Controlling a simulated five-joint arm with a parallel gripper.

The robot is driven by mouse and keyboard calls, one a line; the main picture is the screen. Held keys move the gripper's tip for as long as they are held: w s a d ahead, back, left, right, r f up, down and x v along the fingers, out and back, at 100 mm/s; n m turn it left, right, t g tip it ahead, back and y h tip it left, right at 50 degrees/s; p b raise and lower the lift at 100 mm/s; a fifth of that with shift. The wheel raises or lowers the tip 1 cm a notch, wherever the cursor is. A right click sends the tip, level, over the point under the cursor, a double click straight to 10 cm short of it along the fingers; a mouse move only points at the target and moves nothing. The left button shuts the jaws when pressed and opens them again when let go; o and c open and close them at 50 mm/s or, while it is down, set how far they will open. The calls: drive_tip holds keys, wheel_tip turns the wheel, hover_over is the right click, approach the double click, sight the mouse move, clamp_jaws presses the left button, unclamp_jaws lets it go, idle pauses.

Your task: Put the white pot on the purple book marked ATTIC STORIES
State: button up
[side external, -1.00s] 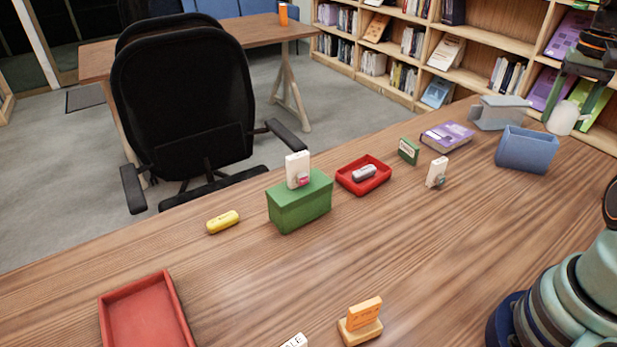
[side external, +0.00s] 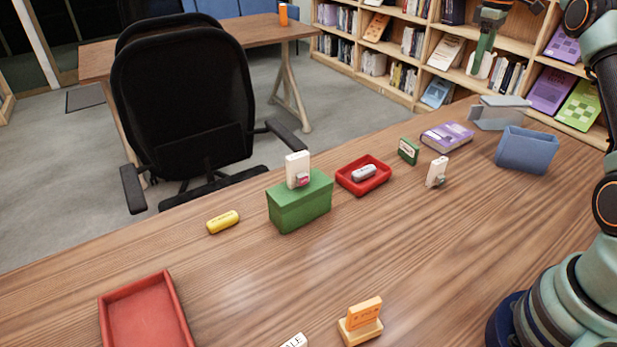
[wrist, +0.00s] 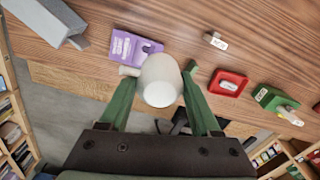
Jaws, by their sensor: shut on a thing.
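The white pot (side external: 481,66) is held by my gripper (side external: 487,50), high above the far end of the table. In the wrist view the white pot (wrist: 161,82) sits between the two green fingers of my gripper (wrist: 160,72), with a short stub on its left side. The purple book (side external: 447,136) lies flat near the table's far edge, below the pot and apart from it. The purple book (wrist: 130,47) also shows in the wrist view, just beyond the pot's upper left, partly covered by it. Its lettering is too small to read surely.
A blue bin (side external: 527,150) and a grey holder (side external: 499,112) stand right of the book. A small green box (side external: 408,151) and a white block (side external: 437,172) stand nearby. A red tray (side external: 348,184) and a larger green box (side external: 300,202) lie left.

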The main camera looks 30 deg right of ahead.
sight(442, 144)
drive_tip(key=w+f+n, duration=0.1)
drive_tip(key=f, duration=0.6)
drive_tip(key=w+a+f+n, duration=0.1)
drive_tip(key=f, duration=0.5)
drive_tip(key=w+f, duration=0.1)
drive_tip(key=f, duration=0.6)
drive_tip(key=shift+a+f+n, duration=0.3)
drive_tip(key=shift+f+n, duration=0.05)
drive_tip(key=shift+n, duration=0.05)
drive_tip(key=shift+f, duration=0.15)
drive_tip(key=o, duration=1.5)
